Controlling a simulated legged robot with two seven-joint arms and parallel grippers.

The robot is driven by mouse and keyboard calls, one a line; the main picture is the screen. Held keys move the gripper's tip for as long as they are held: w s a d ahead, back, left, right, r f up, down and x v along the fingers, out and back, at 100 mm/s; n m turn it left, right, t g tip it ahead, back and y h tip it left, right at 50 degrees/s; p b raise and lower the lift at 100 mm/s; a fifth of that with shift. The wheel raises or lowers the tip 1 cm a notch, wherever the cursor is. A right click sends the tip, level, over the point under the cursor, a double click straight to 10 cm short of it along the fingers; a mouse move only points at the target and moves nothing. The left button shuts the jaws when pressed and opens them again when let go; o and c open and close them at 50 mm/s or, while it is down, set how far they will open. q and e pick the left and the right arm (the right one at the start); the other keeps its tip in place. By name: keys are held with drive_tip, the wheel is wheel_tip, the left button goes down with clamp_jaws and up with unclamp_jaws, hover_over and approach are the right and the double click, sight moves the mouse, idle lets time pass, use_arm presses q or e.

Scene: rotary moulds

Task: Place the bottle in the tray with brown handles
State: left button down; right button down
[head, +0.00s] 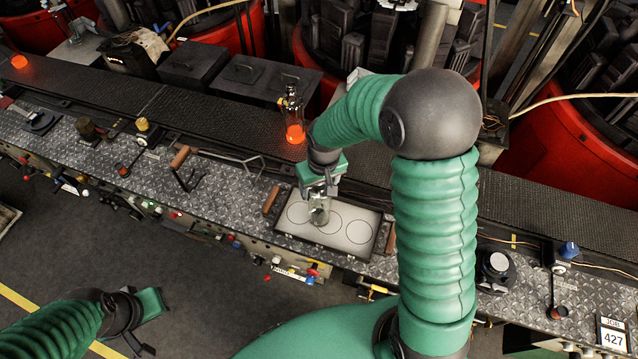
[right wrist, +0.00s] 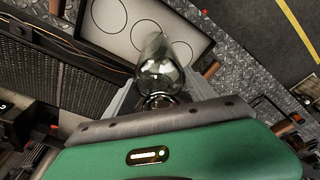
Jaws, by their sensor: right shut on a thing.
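The tray (head: 359,246) with brown handles lies on the diamond-plate bench and has three circles marked on its pale floor. One brown handle (head: 270,199) shows at its left end. My right gripper (head: 319,203) is shut on a clear glass bottle (head: 319,214) over the left part of the tray. The bottle (right wrist: 165,68) also shows in the right wrist view, between the fingers, with the tray (right wrist: 112,40) beyond it. I cannot tell whether the bottle touches the tray floor. My left gripper (head: 140,325) is at the lower left, away from the bench, and its fingers are unclear.
A bottle with glowing orange contents (head: 294,122) stands behind the tray on the dark conveyor. A tool with a wooden handle (head: 180,158) lies left of the tray. A round black-and-white device (head: 497,265) stands to the right. Red moulds stand behind.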

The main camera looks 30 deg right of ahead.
drive_tip(key=shift+a, duration=0.1)
drive_tip(key=c, duration=0.7)
unclamp_jaws()
drive_tip(key=shift+s+f, duration=0.1)
drive_tip(key=o, duration=0.4)
